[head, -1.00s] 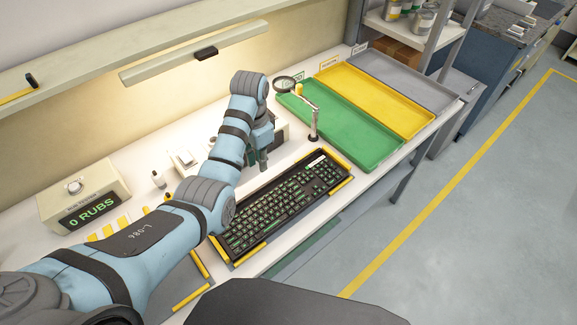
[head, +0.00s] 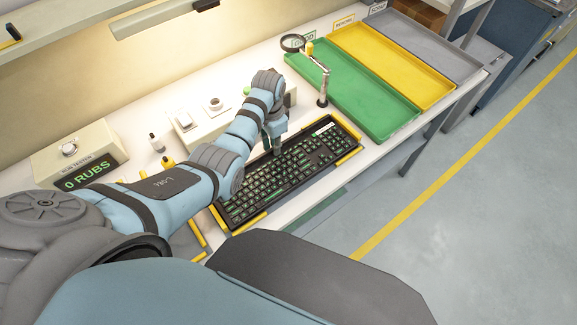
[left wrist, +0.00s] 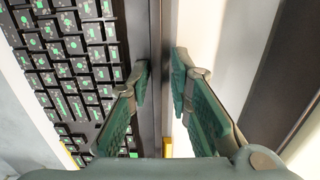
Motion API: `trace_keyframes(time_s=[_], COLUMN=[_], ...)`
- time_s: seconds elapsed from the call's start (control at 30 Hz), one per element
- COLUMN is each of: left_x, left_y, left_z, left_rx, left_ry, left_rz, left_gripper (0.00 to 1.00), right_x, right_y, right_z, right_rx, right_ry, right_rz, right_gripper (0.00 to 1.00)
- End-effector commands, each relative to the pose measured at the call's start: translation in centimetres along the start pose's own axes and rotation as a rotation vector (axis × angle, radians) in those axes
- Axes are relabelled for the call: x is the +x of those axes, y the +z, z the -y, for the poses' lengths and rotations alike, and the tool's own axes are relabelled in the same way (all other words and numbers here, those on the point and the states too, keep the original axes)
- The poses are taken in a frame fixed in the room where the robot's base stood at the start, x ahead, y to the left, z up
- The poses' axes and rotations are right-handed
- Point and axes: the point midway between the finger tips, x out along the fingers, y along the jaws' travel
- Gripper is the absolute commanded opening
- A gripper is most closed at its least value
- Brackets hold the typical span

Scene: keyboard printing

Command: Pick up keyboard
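The black keyboard (head: 284,174) with green-marked keys lies flat between yellow corner guides on the white table. It fills the left part of the left wrist view (left wrist: 70,75). My left gripper (head: 275,142) points down at the middle of the keyboard's far long edge. In the left wrist view, its two green-padded fingers (left wrist: 163,90) are apart, one on the key side and one on the outer side of the keyboard's dark rim. I cannot tell whether either finger touches the rim. My right gripper is out of view.
A magnifier on a stand (head: 323,85) stands just beyond the keyboard's far right. Green (head: 384,133), yellow (head: 434,100) and grey (head: 458,66) trays lie to the right. The rub tester (head: 80,158) stands at the left. A control box (head: 200,122) stands behind the arm.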

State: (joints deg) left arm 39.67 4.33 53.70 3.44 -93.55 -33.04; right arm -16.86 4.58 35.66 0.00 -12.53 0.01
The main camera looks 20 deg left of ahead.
Motion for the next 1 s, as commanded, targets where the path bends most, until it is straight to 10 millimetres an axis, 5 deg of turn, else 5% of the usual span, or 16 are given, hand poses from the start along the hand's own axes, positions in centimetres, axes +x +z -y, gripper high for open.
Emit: trace_keyframes(time_s=[0.17, 0.3, 1.0], left_x=[0.4, 0.2, -0.7], left_y=[0.2, 0.2, 0.1], left_z=[0.0, 0.0, -0.1], left_rx=[-0.003, -0.003, 0.0], left_ry=[-0.001, -0.002, -0.001], left_rz=[0.002, 0.001, 0.0], left_gripper=[0.18, 0.0, 0.0], right_x=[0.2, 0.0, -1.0], right_y=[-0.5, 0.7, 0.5], right_z=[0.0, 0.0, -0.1], right_rx=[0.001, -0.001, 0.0], right_ry=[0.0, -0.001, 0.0], right_rz=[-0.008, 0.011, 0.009], right_gripper=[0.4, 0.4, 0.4])
